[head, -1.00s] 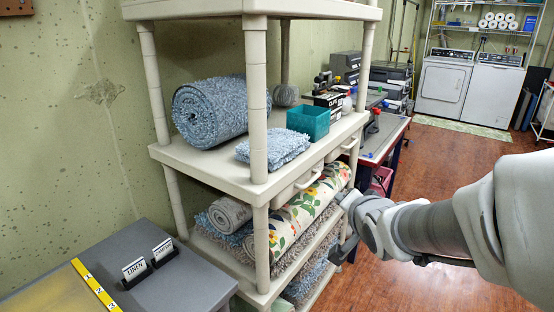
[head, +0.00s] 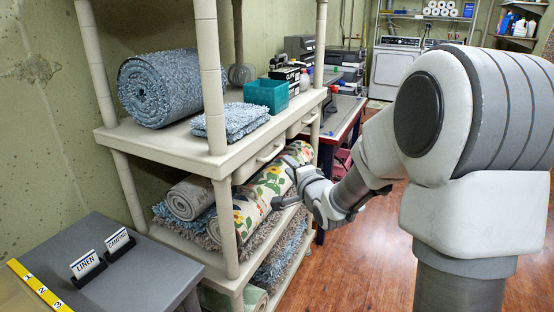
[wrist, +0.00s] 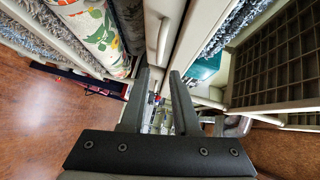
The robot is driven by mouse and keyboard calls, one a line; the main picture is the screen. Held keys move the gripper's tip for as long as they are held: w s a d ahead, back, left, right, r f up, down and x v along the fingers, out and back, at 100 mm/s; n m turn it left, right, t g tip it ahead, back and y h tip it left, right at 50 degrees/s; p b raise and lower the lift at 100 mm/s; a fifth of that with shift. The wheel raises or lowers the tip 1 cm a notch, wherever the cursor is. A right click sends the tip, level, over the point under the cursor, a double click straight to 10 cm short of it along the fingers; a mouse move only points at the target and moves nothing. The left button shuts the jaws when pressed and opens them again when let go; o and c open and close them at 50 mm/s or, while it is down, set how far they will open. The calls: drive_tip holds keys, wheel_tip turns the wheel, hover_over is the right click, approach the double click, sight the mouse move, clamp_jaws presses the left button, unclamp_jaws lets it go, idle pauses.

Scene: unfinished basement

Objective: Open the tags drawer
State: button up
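Two cream drawers sit under the middle shelf of the cream rack: a nearer drawer (head: 258,158) and a farther drawer (head: 303,122), both seemingly shut. I can read no label on either, so I cannot tell which is the tags drawer. My gripper (head: 286,187) is beside the rack's right side, below drawer level, near the floral roll. In the wrist view my gripper (wrist: 161,76) is open and empty, its two dark fingers apart. A drawer's pale handle (wrist: 163,42) shows ahead, between the finger lines and apart from them.
The rack (head: 180,143) holds a blue rolled rug (head: 165,88), a folded blue mat (head: 231,120), a teal bin (head: 266,95) and, below, a floral roll (head: 262,192). A grey table (head: 145,265) with LINEN and CAMPING signs stands front left. Wooden floor (head: 350,260) is open at right.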

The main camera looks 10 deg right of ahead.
sight(276, 153)
drive_tip(key=w+a+f+b, duration=0.1)
drive_tip(key=w, duration=0.8)
drive_tip(key=shift+w+a+f+b, duration=0.2)
drive_tip(key=shift+w+b, duration=0.1)
drive_tip(key=shift+w, duration=0.05)
clamp_jaws()
idle(1.0)
